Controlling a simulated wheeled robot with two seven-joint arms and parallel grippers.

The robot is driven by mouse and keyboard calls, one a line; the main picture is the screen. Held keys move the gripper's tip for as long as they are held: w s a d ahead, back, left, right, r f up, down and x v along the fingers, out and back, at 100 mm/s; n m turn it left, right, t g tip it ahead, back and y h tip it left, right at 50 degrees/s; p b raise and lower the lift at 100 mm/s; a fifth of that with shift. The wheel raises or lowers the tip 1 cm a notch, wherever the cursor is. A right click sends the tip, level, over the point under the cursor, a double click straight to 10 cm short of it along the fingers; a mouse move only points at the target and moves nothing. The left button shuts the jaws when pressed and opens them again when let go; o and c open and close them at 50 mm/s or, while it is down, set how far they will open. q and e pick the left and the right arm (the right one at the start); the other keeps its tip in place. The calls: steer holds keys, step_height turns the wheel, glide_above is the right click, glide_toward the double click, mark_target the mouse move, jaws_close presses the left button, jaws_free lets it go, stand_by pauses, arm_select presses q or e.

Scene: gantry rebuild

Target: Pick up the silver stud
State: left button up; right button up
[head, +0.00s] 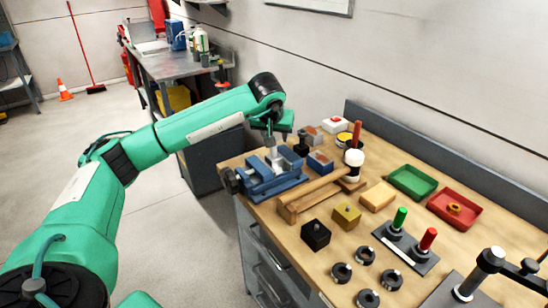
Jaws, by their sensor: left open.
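My left gripper (271,138) points down over the blue vise (272,183) at the near left of the wooden workbench. It is open. A small silver upright piece (271,151) shows right below it at the vise; it looks like the silver stud, but it is small and partly hidden by the gripper. I cannot tell whether it stands between the fingers or touches them. My right gripper is not in view.
Green (412,182) and red (455,208) trays lie behind.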

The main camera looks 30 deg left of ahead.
mark_target(274, 152)
arm_select(q)
steer(key=x, duration=0.2)
steer(key=p+x, duration=0.1)
steer(key=x, duration=0.2)
steer(key=shift+s+a, duration=0.15)
steer(key=shift+a, duration=0.05)
jaws_close()
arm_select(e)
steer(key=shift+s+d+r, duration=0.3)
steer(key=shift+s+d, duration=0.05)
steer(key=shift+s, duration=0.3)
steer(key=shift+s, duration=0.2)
